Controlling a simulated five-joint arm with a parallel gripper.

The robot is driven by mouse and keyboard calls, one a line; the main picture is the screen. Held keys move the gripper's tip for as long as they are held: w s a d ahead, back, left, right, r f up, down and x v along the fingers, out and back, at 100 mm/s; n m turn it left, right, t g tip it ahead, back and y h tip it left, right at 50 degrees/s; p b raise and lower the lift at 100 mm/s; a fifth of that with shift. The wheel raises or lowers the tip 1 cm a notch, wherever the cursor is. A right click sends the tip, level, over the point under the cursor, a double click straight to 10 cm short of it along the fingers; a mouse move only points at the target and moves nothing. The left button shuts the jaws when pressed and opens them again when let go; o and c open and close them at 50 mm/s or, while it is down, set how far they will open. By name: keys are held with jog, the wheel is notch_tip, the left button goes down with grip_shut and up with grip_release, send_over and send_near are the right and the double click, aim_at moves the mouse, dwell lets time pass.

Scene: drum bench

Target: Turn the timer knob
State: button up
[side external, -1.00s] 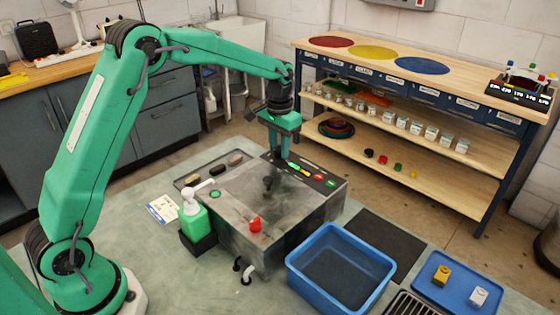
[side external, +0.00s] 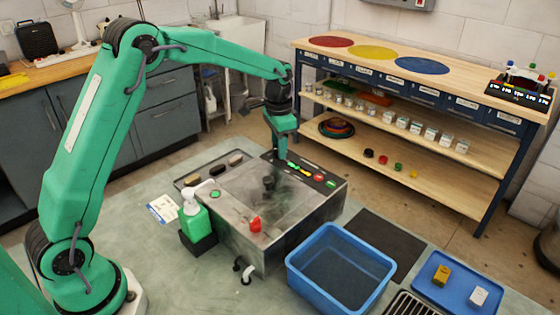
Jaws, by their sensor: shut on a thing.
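A metal drum machine (side external: 235,222) stands on the grey bench. A dark control panel (side external: 343,186) runs along its back edge, with a green-to-yellow strip (side external: 300,169) and red and green buttons to the right. My gripper (side external: 281,163) points down at the left part of this panel, left of the coloured strip. It is shut on the timer knob, which is mostly hidden by the fingers, so its pointer cannot be read. A dark lid handle (side external: 268,183) stands on the smudged top in front of the gripper.
A red knob (side external: 255,224) is on the machine's front edge. A green soap bottle (side external: 195,218) stands at its left. A blue tub (side external: 340,268) is at the front right, beside a dark mat (side external: 385,243). A tray with brushes (side external: 214,168) lies behind left.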

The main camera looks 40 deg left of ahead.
jog(key=shift+w+d+r, duration=0.1)
jog(key=shift+d+r, duration=0.05)
jog(key=shift+d, duration=0.05)
jog(key=o, duration=0.8)
jog(key=shift+o, duration=0.9)
jog(key=shift+a, duration=0.1)
notch_tip(320, 180, up, 7)
jog(key=shift+r, duration=0.35)
jog(key=shift+s+r, duration=0.1)
jog(key=shift+s, duration=0.15)
